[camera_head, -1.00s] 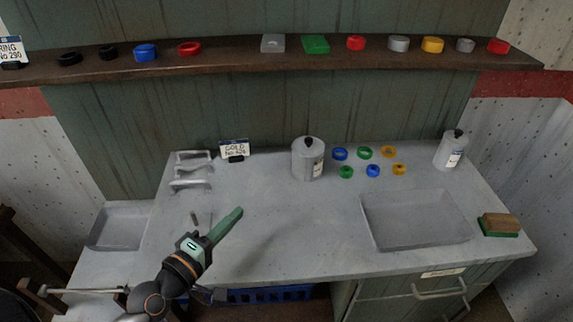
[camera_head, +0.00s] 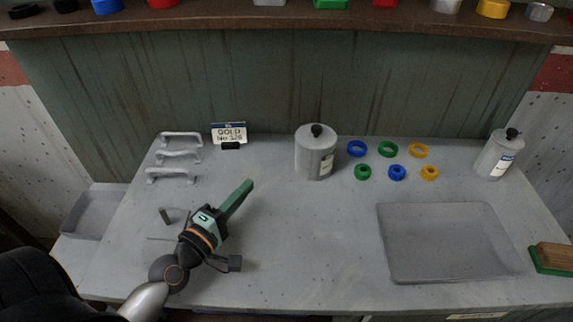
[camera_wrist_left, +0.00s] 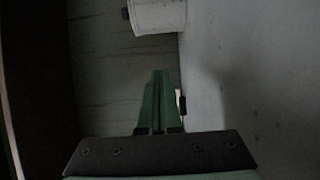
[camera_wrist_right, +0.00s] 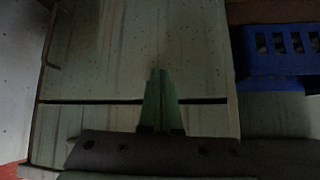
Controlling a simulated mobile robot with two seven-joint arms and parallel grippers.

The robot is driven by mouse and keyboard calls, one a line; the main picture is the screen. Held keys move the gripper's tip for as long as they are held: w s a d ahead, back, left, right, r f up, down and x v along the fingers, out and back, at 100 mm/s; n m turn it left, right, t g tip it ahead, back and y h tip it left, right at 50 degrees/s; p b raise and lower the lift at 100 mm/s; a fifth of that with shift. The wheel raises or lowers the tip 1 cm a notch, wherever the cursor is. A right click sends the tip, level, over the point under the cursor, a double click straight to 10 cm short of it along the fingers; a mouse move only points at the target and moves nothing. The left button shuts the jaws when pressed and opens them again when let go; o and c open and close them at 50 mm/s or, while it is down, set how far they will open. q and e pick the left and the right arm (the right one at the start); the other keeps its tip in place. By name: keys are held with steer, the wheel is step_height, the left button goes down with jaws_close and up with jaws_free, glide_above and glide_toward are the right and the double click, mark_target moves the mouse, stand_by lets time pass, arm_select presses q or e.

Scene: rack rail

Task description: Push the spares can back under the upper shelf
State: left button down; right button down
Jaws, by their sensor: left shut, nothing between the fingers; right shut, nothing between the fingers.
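A grey can (camera_head: 316,158) with a black knob and a pale label stands upright on the counter, left of the coloured rings. A second, similar can (camera_head: 495,157) stands farther right; neither label is readable, so I cannot tell which is the spares can. The upper shelf (camera_head: 290,30) runs along the back wall above the counter. My left gripper (camera_head: 247,187) is shut and empty, left of and nearer than the middle can, apart from it. In the left wrist view a pale can (camera_wrist_left: 157,15) shows beyond the fingertips. My right gripper (camera_wrist_right: 158,75) is shut, facing the cabinet front.
Several coloured rings (camera_head: 387,149) lie between the cans. White handles (camera_head: 175,155) and a sign card (camera_head: 229,133) are at the back left. A sunken tray (camera_head: 445,240) and a brush (camera_head: 553,257) are at the right. A blue crate (camera_wrist_right: 275,55) shows in the right wrist view.

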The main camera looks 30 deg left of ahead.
mark_target(299, 158)
arm_select(q)
steer(key=shift+w+r, duration=0.2)
steer(key=shift+w, duration=0.25)
steer(key=w, duration=0.3)
steer(key=w+p, duration=0.1)
steer(key=w, duration=0.2)
steer(key=w+p, duration=0.1)
steer(key=w, duration=0.2)
steer(key=shift+w+d, duration=0.15)
steer(key=shift+d, duration=0.2)
steer(key=shift+w+d+p, duration=0.35)
steer(key=shift+w+d, duration=0.4)
steer(key=shift+d, duration=0.25)
steer(key=shift+w+d+f, duration=0.15)
steer(key=shift+w+d, duration=0.2)
steer(key=shift+d, duration=0.05)
steer(key=w+d, duration=0.1)
steer(key=w+d+p, duration=0.1)
steer(key=shift+w+d, duration=0.15)
steer(key=shift+d, duration=0.15)
steer(key=shift+a, duration=0.1)
